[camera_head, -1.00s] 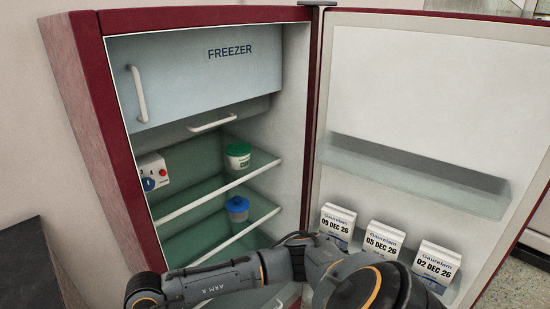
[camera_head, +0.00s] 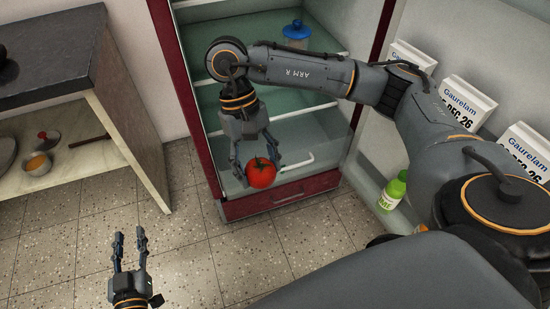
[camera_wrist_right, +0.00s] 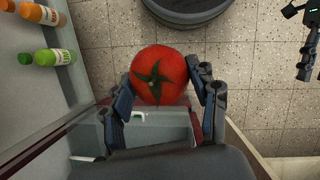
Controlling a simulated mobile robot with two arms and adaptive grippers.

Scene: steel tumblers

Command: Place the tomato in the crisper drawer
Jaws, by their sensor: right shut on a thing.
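The red tomato (camera_head: 261,173) with a green stem is between the fingers of my right gripper (camera_head: 258,163), in front of the fridge's lower part. In the right wrist view the tomato (camera_wrist_right: 160,76) sits between both fingertips of the right gripper (camera_wrist_right: 165,82), which is shut on it. The crisper drawer (camera_head: 300,176), with a white handle, is low in the fridge, just behind and right of the tomato. I cannot tell whether it is pulled out. My left gripper (camera_head: 129,242) is open and empty above the floor at the lower left.
The open fridge door holds white cartons (camera_head: 466,101) and a green bottle (camera_head: 393,190). A blue-lidded container (camera_head: 296,38) stands on a shelf above. The floor between is clear.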

